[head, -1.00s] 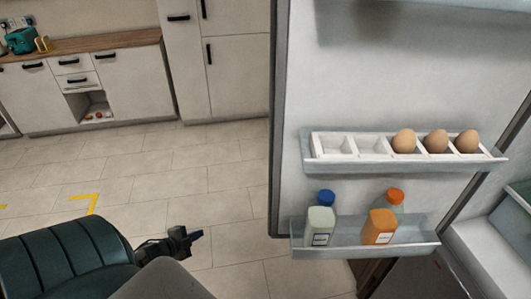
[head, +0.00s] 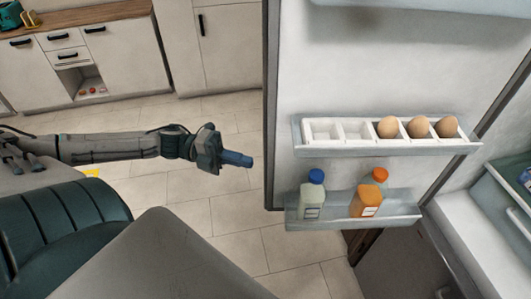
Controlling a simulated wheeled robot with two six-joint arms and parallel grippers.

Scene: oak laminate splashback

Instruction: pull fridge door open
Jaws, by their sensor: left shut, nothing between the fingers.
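The fridge door (head: 375,82) stands open, its inner side facing me and its free edge on the left. A shelf of it holds a white egg tray (head: 322,131) with three eggs (head: 419,127). The door's outer side and handle are hidden. My right gripper is not in view.
The open fridge interior (head: 463,230) shows at the right. Beige cabinets (head: 126,50) with a wooden worktop (head: 92,16) stand at the back left. The tiled floor (head: 212,222) between them and the door is clear.

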